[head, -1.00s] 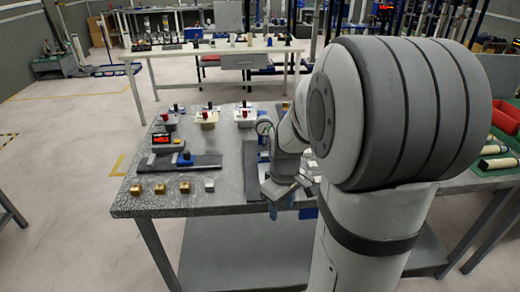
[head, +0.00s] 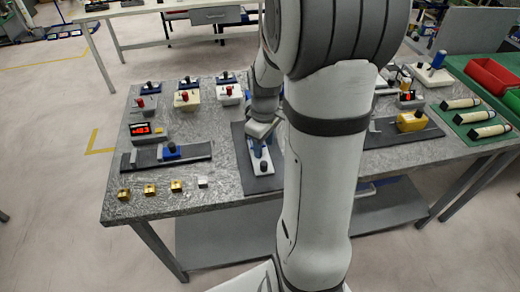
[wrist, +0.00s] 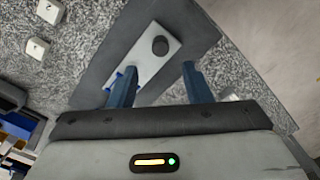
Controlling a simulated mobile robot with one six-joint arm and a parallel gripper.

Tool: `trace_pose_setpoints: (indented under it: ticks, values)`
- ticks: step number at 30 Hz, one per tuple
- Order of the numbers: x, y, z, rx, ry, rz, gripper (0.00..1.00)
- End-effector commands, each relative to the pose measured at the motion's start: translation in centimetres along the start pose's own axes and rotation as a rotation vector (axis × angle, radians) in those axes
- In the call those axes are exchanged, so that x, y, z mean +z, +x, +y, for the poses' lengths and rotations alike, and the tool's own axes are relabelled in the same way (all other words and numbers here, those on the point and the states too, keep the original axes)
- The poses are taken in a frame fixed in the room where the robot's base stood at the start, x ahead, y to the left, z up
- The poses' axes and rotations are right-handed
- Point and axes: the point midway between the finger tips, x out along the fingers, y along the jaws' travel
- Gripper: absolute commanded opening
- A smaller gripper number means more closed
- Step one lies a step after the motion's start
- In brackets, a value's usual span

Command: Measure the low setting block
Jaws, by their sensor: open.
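Several small blocks stand in a row at the table's front left: brass ones (head: 150,189) and a silver one (head: 203,182). I cannot tell which is the low setting block. Behind them are a dark rail with a blue slide (head: 170,152) and a readout with red digits (head: 140,129). My gripper (wrist: 160,82) is open and empty, its two blue fingers apart. It is above a dark pad (wrist: 198,28) that bears a pale plate with a black knob (wrist: 160,46), just beyond the fingertips. In the head view my arm hides part of that pad (head: 243,160).
Pale boxes with red knobs (head: 187,98) stand behind the rail. A yellow slide on a second rail (head: 411,121) is to the right. A green tray with cylinders (head: 465,117) and red bins (head: 490,75) are at far right. Speckled tabletop is bare around the blocks.

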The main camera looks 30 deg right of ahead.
Motion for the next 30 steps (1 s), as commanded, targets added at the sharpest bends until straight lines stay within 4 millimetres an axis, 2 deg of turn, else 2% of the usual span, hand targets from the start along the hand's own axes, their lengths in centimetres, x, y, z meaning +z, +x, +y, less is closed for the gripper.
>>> trace_pose_setpoints:
  ticks: [15,26,30]
  values:
    - [0.6,6.9,0.4,-0.003,0.018,-0.003,0.45]
    - [0.6,7.6,0.5,0.000,0.021,0.000,0.45]
    - [0.6,7.6,0.5,0.000,0.021,0.000,0.35]
